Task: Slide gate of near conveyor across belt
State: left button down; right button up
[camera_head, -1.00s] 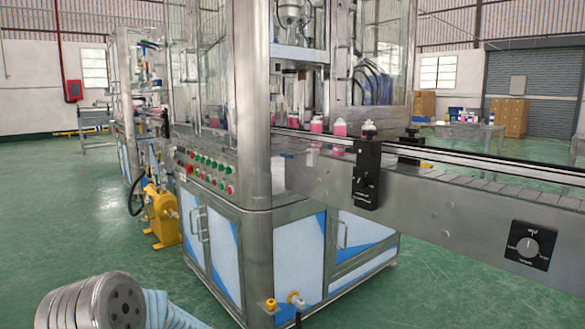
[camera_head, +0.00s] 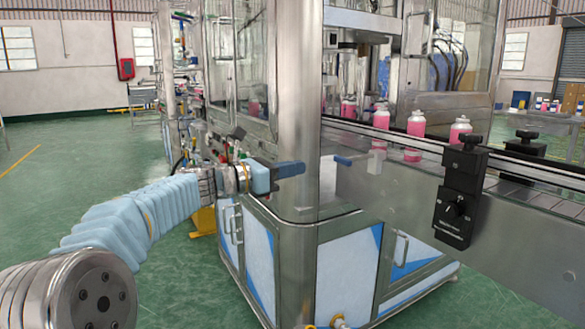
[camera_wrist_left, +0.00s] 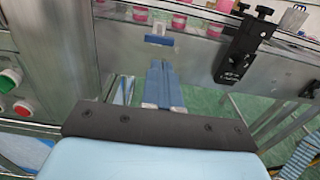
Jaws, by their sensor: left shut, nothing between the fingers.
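The near conveyor (camera_head: 395,200) runs from the machine to the right edge, with several pink bottles standing on it. A small blue handle (camera_head: 343,160), which looks like part of the gate, sticks out at the conveyor's side near the machine post; it also shows in the left wrist view (camera_wrist_left: 158,40). My left gripper (camera_head: 301,168) is shut and empty, in front of the post and to the left of the blue handle. In the left wrist view its blue fingers (camera_wrist_left: 163,85) are together and point toward the handle, with a gap between. My right gripper is not in view.
A black control box with a knob (camera_head: 460,195) is fixed to the conveyor side, right of the handle. A steel post (camera_head: 299,100) stands behind my left gripper. Red and green buttons (camera_wrist_left: 10,90) are on the machine panel. Green floor is open at left.

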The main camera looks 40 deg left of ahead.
aim_at(340, 160)
pick_arm(q)
jog(key=p+x, duration=0.1)
jog(key=x, duration=0.9)
jog(key=shift+w+d+p, duration=0.1)
jog(key=shift+p, duration=0.2)
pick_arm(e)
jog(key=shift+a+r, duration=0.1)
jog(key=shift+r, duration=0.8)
